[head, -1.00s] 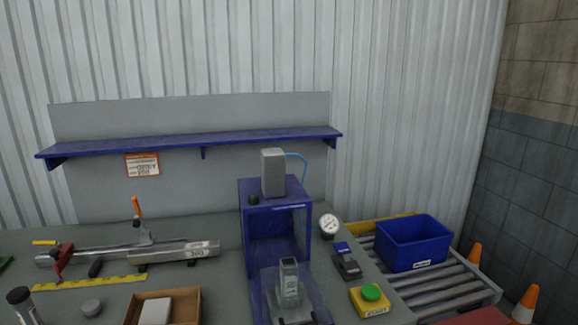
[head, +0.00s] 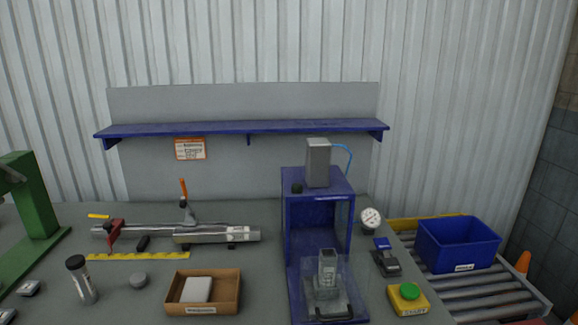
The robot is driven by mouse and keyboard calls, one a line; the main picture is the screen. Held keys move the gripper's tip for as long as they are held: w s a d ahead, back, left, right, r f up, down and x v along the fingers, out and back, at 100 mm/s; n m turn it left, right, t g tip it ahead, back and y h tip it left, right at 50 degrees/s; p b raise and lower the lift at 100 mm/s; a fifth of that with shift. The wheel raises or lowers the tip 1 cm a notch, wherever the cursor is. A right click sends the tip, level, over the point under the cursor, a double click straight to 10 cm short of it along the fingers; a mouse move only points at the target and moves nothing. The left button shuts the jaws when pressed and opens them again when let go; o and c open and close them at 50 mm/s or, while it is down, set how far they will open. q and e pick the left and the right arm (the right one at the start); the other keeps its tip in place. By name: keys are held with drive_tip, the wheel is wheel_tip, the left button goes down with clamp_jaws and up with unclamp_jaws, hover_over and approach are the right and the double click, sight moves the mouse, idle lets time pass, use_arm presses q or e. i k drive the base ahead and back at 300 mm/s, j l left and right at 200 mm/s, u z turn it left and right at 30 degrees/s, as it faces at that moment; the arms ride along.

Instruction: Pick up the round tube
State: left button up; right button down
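A long silvery round tube (head: 155,230) lies across the grey table at the left, below the shelf. A thicker bright metal section (head: 215,235) with a small white label continues in line with it at the right; I cannot tell whether the two are one piece. A clamp with an orange handle (head: 184,190) stands over the middle, and a red stop (head: 115,234) sits near the left end. Neither of my grippers is in view.
A blue press (head: 318,182) with a clear guard stands right of the tube. A cardboard tray (head: 235,290), a black-capped clear bottle (head: 85,282) and a yellow ruler (head: 140,256) lie in front. A green machine (head: 35,205) is at left; a blue bin (head: 457,245) stands on rollers.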

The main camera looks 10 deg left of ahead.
sight(81, 277)
drive_tip(key=u, duration=1.6)
